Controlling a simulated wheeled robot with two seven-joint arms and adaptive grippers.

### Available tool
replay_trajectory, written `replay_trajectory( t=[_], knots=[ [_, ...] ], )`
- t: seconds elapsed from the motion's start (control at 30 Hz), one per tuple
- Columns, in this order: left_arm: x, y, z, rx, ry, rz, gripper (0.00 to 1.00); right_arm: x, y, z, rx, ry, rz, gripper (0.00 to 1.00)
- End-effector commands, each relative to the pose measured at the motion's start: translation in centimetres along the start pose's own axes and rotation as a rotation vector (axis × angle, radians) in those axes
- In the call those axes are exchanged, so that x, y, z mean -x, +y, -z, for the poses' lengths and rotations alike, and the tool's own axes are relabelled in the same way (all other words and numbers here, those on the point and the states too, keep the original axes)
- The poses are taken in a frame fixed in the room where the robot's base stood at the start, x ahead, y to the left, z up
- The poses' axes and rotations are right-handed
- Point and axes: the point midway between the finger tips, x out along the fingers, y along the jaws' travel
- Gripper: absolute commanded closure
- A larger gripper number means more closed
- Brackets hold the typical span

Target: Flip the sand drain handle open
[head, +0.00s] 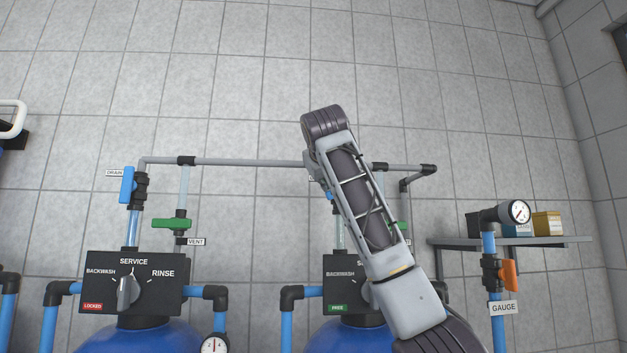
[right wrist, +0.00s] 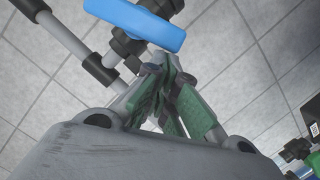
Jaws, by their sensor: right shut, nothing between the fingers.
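In the head view my right arm reaches up across the right tank's pipework, and part of its right gripper (head: 312,163) shows beside the arm. A blue drain handle (head: 331,196) is mostly hidden behind it. In the right wrist view a blue handle (right wrist: 135,22) sits on a dark valve body. The right gripper (right wrist: 172,72) is shut and empty, its green-padded fingertips just below that handle; I cannot tell whether they touch. Another blue handle (head: 127,185), labelled DRAIN, stands upright on the left tank's pipe. No sand label is readable. My left gripper is out of view.
Control boxes (head: 105,290) and grey pipes (head: 240,162) stand before the tiled wall. A green vent handle (head: 171,224) is at the left tank. A gauge (head: 519,212), an orange handle (head: 510,275) and a shelf (head: 560,240) with boxes are at the right.

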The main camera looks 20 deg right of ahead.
Motion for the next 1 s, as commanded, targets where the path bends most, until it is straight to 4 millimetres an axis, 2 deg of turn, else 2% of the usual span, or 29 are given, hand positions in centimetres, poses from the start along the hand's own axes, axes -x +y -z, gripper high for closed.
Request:
replay_trajectory(
  t=[0.27,0.6,1.0],
  knots=[
    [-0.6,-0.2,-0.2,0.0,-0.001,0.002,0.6,-0.6,-0.3,-1.3,0.213,-0.002,-0.054,1.0],
    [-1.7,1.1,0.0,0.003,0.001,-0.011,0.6,-1.0,-1.3,-2.8,0.518,-0.001,-0.131,1.0],
    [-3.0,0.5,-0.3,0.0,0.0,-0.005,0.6,-1.5,-1.8,-4.7,0.863,-0.002,-0.217,1.0]
  ],
)
